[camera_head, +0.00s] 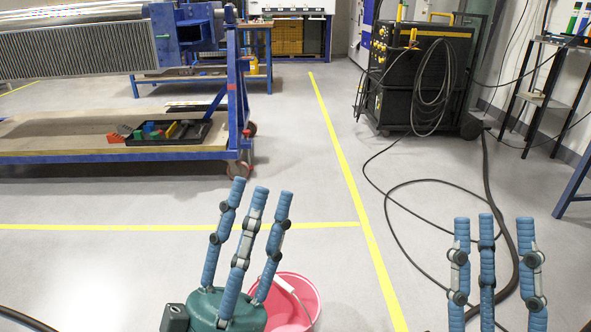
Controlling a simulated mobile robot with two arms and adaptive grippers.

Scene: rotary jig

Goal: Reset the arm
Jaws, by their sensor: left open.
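My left gripper (262,188) points up at the lower middle of the head view. Its three blue fingers are extended and apart, with nothing between them. Its green palm shows at the bottom. My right gripper (490,220) is at the lower right, with three blue fingers upright and spaced apart, nothing between them. Its palm is below the picture edge. The blue jig (190,30) holds a long ribbed part (80,50) at the upper left, well away from both grippers.
A pink bucket (305,290) stands on the floor behind my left gripper, partly hidden. A blue cart (120,155) carries a black tray of coloured parts. A black machine (425,80) with trailing cables (390,215) stands upper right. Open floor lies between, with yellow lines.

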